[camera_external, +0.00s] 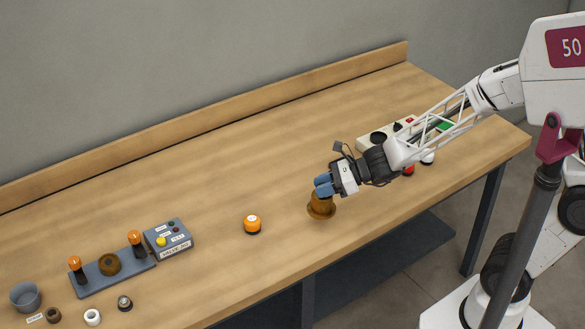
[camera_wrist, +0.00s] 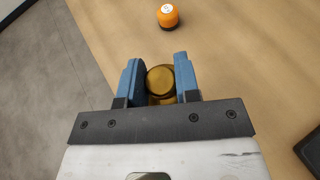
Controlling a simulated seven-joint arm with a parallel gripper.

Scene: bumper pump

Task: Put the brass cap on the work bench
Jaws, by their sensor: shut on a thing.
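The brass cap (camera_external: 321,208) is a brown-gold rounded piece near the front edge of the wooden work bench (camera_external: 210,207). My gripper (camera_external: 323,187) is over it with its blue fingers pointing down to the left. In the wrist view the cap (camera_wrist: 160,80) sits between the two blue fingers of my gripper (camera_wrist: 159,78), which are shut on it. I cannot tell whether the cap touches the bench top or hangs just above it. Its far side is hidden by the fingers.
An orange-topped button (camera_external: 252,224) stands left of my gripper, and also shows in the wrist view (camera_wrist: 168,16). A base plate (camera_external: 90,283) with orange-topped posts, a control box (camera_external: 168,240) and small cups are at left. A white panel (camera_external: 378,137) lies behind my arm.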

